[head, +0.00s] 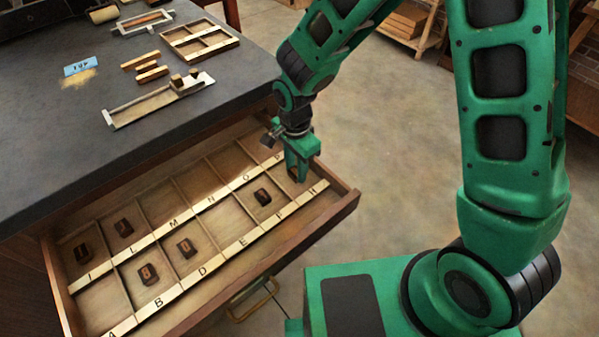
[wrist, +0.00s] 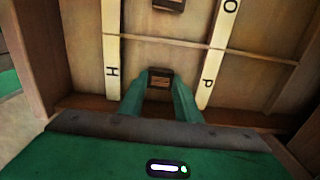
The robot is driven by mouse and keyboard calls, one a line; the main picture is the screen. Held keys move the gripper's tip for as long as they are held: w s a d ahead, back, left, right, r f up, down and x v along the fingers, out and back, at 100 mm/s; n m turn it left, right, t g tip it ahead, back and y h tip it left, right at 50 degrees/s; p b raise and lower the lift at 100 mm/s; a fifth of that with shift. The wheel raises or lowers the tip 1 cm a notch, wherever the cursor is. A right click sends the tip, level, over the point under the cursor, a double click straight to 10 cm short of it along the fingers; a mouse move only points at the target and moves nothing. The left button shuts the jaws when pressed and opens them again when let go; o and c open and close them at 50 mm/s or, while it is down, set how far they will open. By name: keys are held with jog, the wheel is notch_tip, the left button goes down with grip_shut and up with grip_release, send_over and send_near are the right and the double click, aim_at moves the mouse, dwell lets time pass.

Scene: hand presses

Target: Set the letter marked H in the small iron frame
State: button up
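A small dark letter block (wrist: 159,79) lies in the end compartment of the open drawer, between the strips marked H and P. No mark can be read on it. My gripper (head: 296,174) reaches down into this compartment. In the wrist view its two green fingers (wrist: 160,88) stand on either side of the block. I cannot tell whether they press on it. A small pale metal frame (head: 141,30) lies at the far end of the dark bench top, with a wooden strip inside it.
The drawer (head: 337,206) has several compartments, some with dark blocks, one in the neighbouring compartment (head: 262,197). On the bench (head: 45,120) lie a long metal tray (head: 128,116), wooden bars (head: 152,74), a divided wooden tray (head: 232,41) and a blue card (head: 80,66). The bench edge overhangs the drawer's back.

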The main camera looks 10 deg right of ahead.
aim_at(295, 171)
jog(key=shift+r, duration=2.5)
jog(key=shift+a+r, duration=0.1)
